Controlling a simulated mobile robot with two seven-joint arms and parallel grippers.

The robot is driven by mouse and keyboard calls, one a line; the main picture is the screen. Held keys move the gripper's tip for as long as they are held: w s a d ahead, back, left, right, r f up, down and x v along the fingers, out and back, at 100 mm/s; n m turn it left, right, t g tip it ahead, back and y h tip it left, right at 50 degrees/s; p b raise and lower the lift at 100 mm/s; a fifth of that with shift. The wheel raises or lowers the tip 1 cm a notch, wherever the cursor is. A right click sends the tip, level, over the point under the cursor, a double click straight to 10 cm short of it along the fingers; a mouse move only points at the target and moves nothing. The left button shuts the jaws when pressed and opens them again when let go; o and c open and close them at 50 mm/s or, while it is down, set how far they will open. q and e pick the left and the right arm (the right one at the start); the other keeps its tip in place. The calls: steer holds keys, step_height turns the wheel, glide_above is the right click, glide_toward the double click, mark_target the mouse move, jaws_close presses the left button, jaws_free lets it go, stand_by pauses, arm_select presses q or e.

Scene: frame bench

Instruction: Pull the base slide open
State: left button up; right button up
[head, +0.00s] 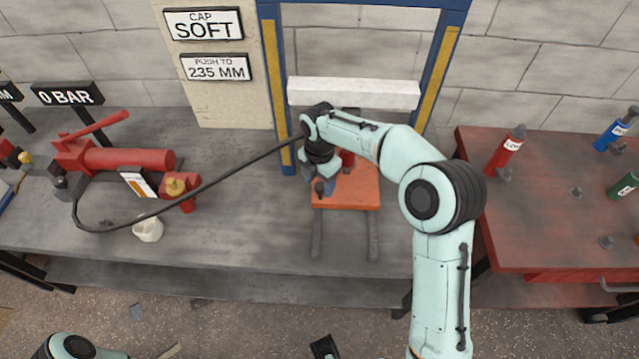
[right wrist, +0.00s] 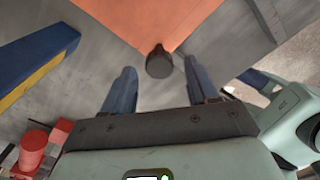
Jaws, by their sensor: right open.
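The base slide is an orange plate (head: 352,192) between the feet of the blue and yellow frame. It sits at the back of two dark rails (head: 372,235) that run toward the front edge of the bench. In the right wrist view the orange plate (right wrist: 150,22) has a dark round knob (right wrist: 159,62) at its near edge. My right gripper (head: 326,188) is over the front left part of the plate. Its two fingers (right wrist: 160,90) are open, one on each side of the knob and apart from it. My left gripper is not visible.
A red hand pump (head: 130,160) with a black hose stands left on the bench, near a white cup (head: 148,229). A white crossbar (head: 353,93) spans the frame above the slide. A red table (head: 560,230) with bottles stands right. The bench before the rails is clear.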

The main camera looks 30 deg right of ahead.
steer(key=shift+f, duration=0.45)
jaws_close()
